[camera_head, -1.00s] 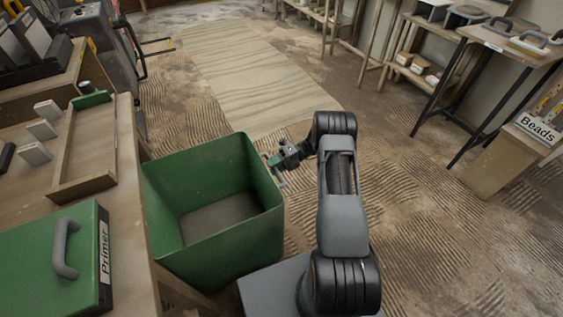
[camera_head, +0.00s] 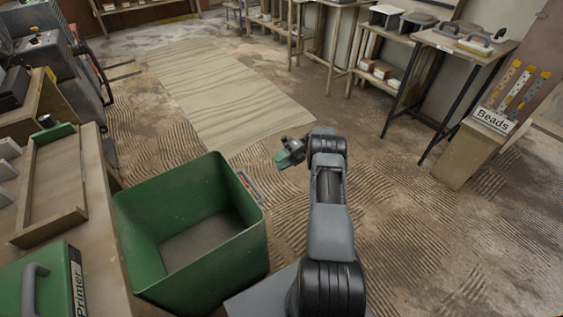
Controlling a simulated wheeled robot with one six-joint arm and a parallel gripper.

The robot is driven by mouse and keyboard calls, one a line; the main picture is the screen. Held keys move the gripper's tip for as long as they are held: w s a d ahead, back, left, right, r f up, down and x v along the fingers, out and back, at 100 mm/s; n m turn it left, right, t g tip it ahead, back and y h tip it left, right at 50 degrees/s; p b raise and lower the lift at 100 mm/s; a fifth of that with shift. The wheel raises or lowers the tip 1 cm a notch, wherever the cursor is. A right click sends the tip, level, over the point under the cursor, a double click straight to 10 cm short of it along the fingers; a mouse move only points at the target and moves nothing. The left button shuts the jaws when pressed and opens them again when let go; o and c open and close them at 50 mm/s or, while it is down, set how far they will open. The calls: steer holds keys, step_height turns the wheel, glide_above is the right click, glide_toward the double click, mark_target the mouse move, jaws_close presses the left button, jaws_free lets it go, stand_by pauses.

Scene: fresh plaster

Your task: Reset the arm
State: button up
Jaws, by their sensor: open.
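My arm rises from the lower middle of the head view, with its dark elbow and grey links upright. My gripper (camera_head: 284,160), with green fingers, points left at the end of the arm. It is open, and I see nothing held in it. It is above the floor, just beyond the right back corner of the green bin (camera_head: 205,262), and looks apart from it. The fingertips are small in the view.
The green bin stands open and looks empty. To its left is a bench with a wooden tray (camera_head: 78,214) and a green Primer case (camera_head: 52,285). A plywood sheet (camera_head: 225,95) lies on the ridged floor. A Beads box (camera_head: 470,150) and trowel table (camera_head: 462,43) stand right.

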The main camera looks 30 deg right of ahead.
stand_by(0.6)
step_height(320, 180, down, 5)
steer(key=s+n+h, duration=0.2)
steer(key=n, duration=0.4)
steer(key=s+a+r+n+t+h+p, duration=0.1)
steer(key=s+a+r+n+h+p, duration=0.3)
steer(key=r, duration=1.3)
steer(key=s+a+r+n+t+h+p, duration=0.2)
steer(key=s+a+r+n+h+p, duration=0.3)
steer(key=r+n+p, duration=0.8)
steer(key=s+a+r+n+t+h+p, duration=0.2)
steer(key=s+a+r+n+h+p, duration=0.2)
steer(key=r, duration=1.8)
steer(key=s+a+n+p, duration=0.3)
steer(key=s+n+p, duration=0.1)
steer(key=s+n, duration=0.3)
steer(key=shift+s+a+r+n+h+p, duration=0.3)
steer(key=shift+s+a+r+n+p, duration=0.1)
steer(key=shift+n, duration=0.2)
steer(key=shift+d, duration=0.1)
